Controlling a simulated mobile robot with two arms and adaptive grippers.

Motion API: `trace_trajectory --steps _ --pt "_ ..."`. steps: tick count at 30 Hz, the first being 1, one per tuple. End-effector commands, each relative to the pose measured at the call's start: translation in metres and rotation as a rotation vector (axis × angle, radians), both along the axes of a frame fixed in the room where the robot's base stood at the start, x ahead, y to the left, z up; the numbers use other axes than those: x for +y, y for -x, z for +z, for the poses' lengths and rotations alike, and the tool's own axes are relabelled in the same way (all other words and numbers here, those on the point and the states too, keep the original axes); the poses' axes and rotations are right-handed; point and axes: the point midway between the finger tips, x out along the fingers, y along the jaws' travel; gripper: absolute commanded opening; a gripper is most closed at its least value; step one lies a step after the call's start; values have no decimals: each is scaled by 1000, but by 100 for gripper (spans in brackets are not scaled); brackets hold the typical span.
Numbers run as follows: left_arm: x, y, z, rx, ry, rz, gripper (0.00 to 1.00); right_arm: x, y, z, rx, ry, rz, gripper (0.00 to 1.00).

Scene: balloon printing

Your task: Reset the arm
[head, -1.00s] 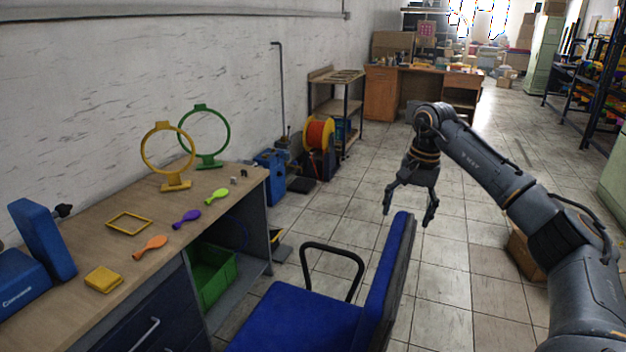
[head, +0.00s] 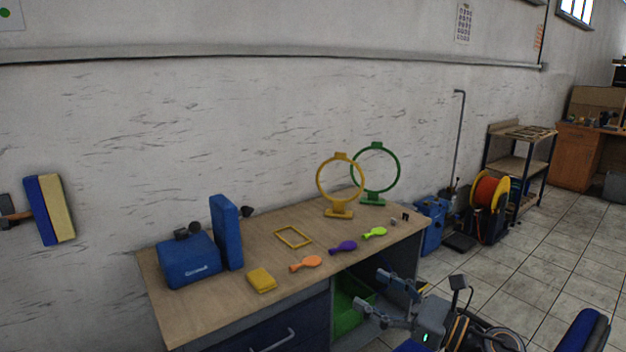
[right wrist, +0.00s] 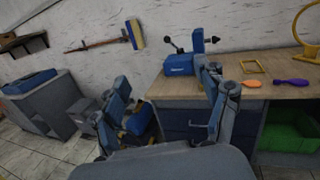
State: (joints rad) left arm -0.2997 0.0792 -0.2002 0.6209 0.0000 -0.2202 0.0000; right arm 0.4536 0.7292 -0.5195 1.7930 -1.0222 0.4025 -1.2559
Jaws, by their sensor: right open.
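My right gripper (head: 372,297) is open and empty at the lower middle of the head view, in front of the desk's right part. Its two spread fingers also show in the right wrist view (right wrist: 165,105), with the desk beyond them. The desk (head: 215,315) carries an orange balloon (head: 306,263), a purple balloon (head: 343,247) and a lime green balloon (head: 374,233). A yellow ring stand (head: 338,212) and a green ring stand (head: 374,200) stand at the back right of the desk. My left gripper is in neither view.
A blue machine (head: 188,262), a yellow square frame (head: 293,237) and a yellow block (head: 261,280) are on the desk. A green bin (head: 347,308) sits under it. A blue chair (head: 582,330) is at lower right. Floor at right is open.

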Motion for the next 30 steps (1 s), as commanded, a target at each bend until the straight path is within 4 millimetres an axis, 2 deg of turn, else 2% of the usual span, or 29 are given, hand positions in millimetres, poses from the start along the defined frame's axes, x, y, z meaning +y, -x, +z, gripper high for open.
trace_trajectory --steps 1,2,5,8,11,14,18,21,24,25,30 --pt "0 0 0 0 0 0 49 3 4 3 96 -179 -51 75" --pt "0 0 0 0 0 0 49 1 5 5 154 -282 -85 75" --pt "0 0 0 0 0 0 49 -16 7 0 365 -632 -207 75" --pt "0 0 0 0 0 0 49 -42 13 -22 585 -975 -341 75" --pt "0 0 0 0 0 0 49 -70 29 -61 808 -1310 -497 75" --pt "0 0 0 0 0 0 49 -92 59 -112 1021 -1633 -678 75" --pt "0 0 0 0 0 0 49 -109 125 -184 1269 -2039 -979 75" --pt "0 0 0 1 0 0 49 -109 173 -219 1378 -2241 -1177 75" --pt "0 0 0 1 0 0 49 -106 214 -242 1442 -2383 -1350 75" --pt "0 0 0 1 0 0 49 -105 225 -246 -1448 2408 1390 75" --pt "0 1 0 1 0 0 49 -95 285 -266 -1260 2162 1399 75"
